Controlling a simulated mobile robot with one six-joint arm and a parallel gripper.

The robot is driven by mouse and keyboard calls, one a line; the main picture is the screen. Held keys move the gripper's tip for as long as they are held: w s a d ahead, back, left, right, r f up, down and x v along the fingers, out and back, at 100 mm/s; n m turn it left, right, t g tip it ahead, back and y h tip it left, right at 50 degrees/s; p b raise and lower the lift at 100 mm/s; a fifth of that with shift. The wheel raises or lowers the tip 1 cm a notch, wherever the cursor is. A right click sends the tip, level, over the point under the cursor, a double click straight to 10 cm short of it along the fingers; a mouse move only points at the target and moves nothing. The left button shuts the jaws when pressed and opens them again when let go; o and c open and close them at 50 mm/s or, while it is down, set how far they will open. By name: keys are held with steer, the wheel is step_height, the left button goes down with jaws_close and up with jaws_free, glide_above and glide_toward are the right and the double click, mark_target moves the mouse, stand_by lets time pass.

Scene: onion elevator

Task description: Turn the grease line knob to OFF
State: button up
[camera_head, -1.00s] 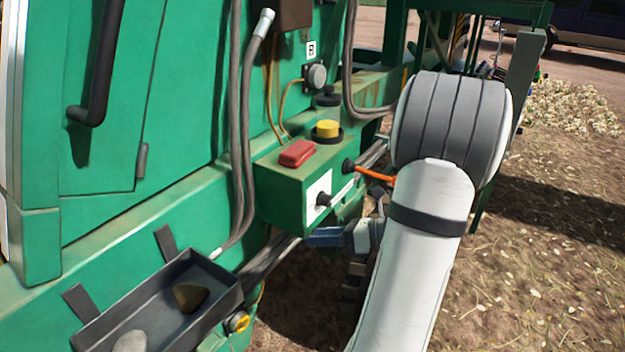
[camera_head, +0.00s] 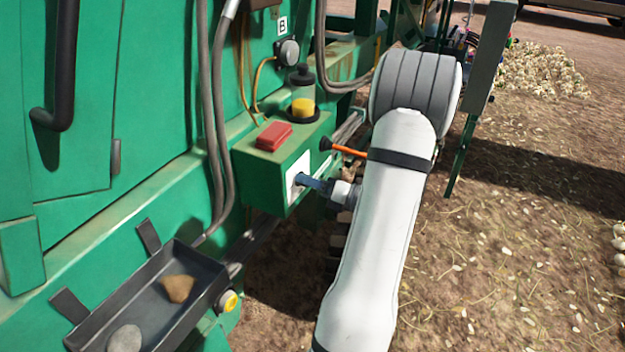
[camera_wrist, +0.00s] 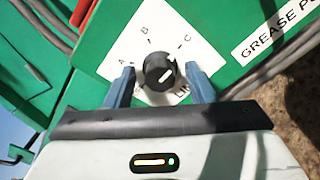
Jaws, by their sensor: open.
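The black round knob (camera_wrist: 160,72) sits on a white plate (camera_wrist: 112,42) marked A, B and C in the wrist view. Lettering below the knob is partly covered, and no OFF mark is readable. My gripper (camera_wrist: 158,70) is open, with one blue finger to each side of the knob and visible gaps between. In the head view, my gripper (camera_head: 308,182) is at the white plate (camera_head: 297,172) on the green box's front face. The knob is hidden there by my fingers.
The green box (camera_head: 262,175) carries a red block (camera_head: 273,136) and a yellow-bottomed clear cup (camera_head: 302,100). An orange lever (camera_head: 348,150) with a black end sticks out close above my gripper. A grey tray (camera_head: 85,335) holds stone-like lumps at lower left. Open ground lies right.

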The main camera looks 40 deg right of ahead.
steer(key=shift+w, duration=0.1)
steer(key=c, duration=1)
